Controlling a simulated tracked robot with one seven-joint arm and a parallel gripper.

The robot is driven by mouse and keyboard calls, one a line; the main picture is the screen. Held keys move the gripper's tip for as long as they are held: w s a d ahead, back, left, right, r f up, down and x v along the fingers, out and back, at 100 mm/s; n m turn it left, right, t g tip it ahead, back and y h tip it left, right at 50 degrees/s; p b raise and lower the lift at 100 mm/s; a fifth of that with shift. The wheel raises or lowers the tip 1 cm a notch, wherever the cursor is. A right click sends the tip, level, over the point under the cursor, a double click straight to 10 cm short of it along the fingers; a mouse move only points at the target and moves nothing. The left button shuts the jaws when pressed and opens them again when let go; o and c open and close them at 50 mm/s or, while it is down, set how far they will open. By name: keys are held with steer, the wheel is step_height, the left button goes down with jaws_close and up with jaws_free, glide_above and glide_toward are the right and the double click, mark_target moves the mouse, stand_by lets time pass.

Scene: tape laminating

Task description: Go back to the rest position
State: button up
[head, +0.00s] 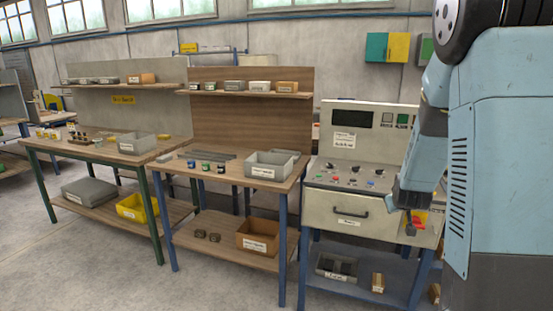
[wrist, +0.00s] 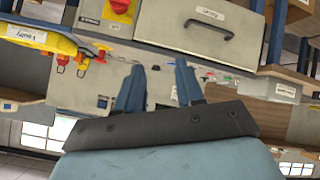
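My gripper (wrist: 158,80) shows in the wrist view with its two blue fingers apart and nothing visible between them. In the head view my arm hangs at the right, in front of the right part of the grey control cabinet (head: 342,208); the fingertips are too small to make out clearly there. In the wrist view, which is upside down, the cabinet drawer (wrist: 206,32) with its dark handle lies beyond the fingers. I cannot tell the exact gap between gripper and cabinet, but no contact is visible.
A wooden bench (head: 228,174) with a grey bin (head: 270,170) and small jars stands left of the cabinet. Another bench (head: 110,154) stands further left. A red and yellow switch (head: 420,220) is close to my arm. Open floor (head: 110,270) lies in front.

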steer(key=s+a+r+g+y, duration=0.1)
steer(key=s+a+r, duration=0.4)
steer(key=s, duration=0.5)
steer(key=s+a+r+g+y, duration=0.1)
steer(key=s+a+r, duration=0.4)
steer(key=s, duration=0.6)
steer(key=s+a+r+m+g+y, duration=0.1)
steer(key=s+a+r+g, duration=0.1)
steer(key=s+a+r, duration=0.3)
steer(key=s+r, duration=0.3)
steer(key=s, duration=0.3)
steer(key=shift+s+y, duration=0.25)
steer(key=shift+y, duration=0.05)
steer(key=shift+o, duration=0.3)
